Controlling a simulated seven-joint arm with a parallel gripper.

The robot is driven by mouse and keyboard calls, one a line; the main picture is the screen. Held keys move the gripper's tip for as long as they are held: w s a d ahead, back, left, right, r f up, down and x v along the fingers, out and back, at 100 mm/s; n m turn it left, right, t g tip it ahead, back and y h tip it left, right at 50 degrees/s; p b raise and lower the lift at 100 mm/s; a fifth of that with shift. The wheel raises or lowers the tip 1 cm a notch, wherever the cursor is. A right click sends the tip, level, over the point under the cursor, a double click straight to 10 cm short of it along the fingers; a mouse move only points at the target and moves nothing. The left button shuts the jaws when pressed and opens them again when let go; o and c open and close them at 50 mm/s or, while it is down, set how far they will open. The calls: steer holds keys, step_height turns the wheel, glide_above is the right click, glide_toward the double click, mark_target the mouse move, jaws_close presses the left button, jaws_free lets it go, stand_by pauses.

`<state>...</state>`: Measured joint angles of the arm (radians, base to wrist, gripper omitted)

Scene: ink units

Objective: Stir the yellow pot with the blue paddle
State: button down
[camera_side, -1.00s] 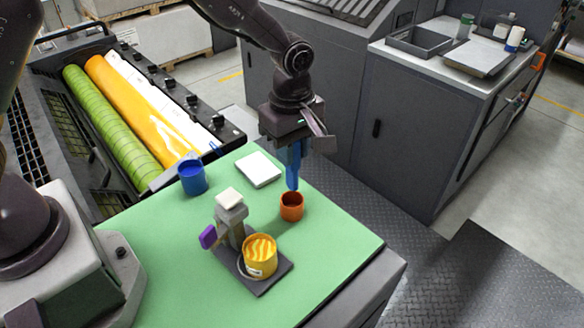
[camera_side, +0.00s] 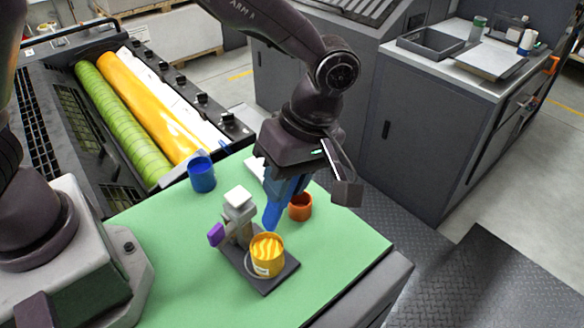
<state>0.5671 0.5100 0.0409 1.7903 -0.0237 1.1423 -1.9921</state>
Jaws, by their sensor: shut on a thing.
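My gripper (camera_side: 288,182) is shut on the blue paddle (camera_side: 273,208), which points down. The paddle's tip is just above and behind the rim of the yellow pot (camera_side: 267,262). I cannot tell whether the tip is over the pot's opening. The pot holds yellow ink with pale streaks and stands on a dark plate (camera_side: 284,272) beside a grey post. The fingers are partly hidden by the gripper body and the paddle.
The grey post (camera_side: 239,212) with a white top and purple tab (camera_side: 216,235) stands close to the pot. An orange cup (camera_side: 301,208) is behind right, a blue pot (camera_side: 202,175) behind left. A white pad (camera_side: 255,168) is partly hidden. The green mat's (camera_side: 345,255) right front is clear.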

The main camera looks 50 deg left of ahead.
mark_target(276, 219)
steer(key=shift+w+d+f+x, duration=0.1)
steer(key=shift+w+x, duration=0.1)
steer(key=shift+x, duration=1.05)
steer(key=shift+w+d+f+x, duration=0.1)
steer(key=shift+w+x, duration=0.1)
steer(key=shift+x, duration=1.1)
steer(key=shift+w+d+x, duration=0.1)
steer(key=shift+w+x, duration=0.15)
steer(key=shift+x, duration=1)
steer(key=shift+a, duration=0.15)
steer(key=shift+a, duration=0.25)
steer(key=shift+s+d, duration=0.25)
steer(key=shift+s, duration=0.05)
steer(key=shift+w+a, duration=0.15)
steer(key=shift+w, duration=0.35)
steer(key=shift+s, duration=0.25)
steer(key=shift+d, duration=0.25)
